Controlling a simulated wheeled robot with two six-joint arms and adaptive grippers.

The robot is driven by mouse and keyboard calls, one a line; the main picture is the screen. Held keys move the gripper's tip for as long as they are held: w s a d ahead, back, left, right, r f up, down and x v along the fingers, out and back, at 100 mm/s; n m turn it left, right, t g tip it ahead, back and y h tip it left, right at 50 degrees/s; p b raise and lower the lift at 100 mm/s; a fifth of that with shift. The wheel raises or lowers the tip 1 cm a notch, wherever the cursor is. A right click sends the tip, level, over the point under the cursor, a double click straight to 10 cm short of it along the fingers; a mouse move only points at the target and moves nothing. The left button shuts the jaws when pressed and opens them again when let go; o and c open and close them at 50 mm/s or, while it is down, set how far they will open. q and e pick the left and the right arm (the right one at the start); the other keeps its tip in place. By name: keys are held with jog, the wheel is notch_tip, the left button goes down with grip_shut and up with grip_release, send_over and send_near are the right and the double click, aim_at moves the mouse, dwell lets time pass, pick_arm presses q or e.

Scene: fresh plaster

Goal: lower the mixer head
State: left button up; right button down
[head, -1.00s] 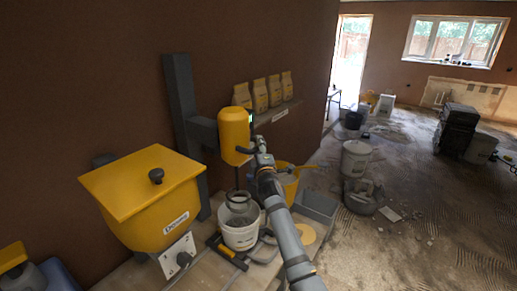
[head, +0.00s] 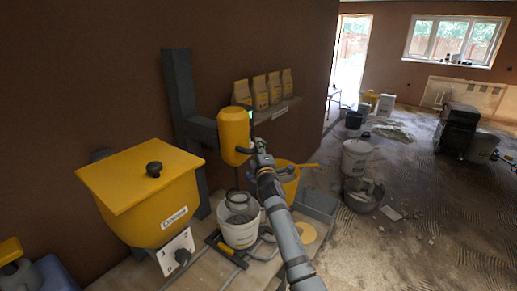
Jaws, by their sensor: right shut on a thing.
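The yellow mixer head (head: 234,135) is on a grey upright post (head: 180,95) against the brown wall, in the head view. A thin shaft runs down from it toward a white bucket (head: 240,232) standing below on the bench. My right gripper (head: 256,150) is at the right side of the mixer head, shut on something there. The thing it holds is small and mostly hidden by the gripper; it may be a handle of the mixer head. My left gripper is not in view.
A yellow hopper (head: 150,200) with a lid stands left of the bucket. A yellow bucket (head: 284,183) and a grey tray (head: 318,205) are behind my right arm. Several yellow bags (head: 260,92) stand on a wall shelf. Pails stand on the floor at right.

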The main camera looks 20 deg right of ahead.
notch_tip(320, 180, down, 17)
jog(key=b, duration=1.3)
jog(key=shift+f, duration=0.3)
jog(key=c, duration=1.2)
grip_release()
jog(key=v, duration=1.2)
jog(key=shift+r, duration=0.25)
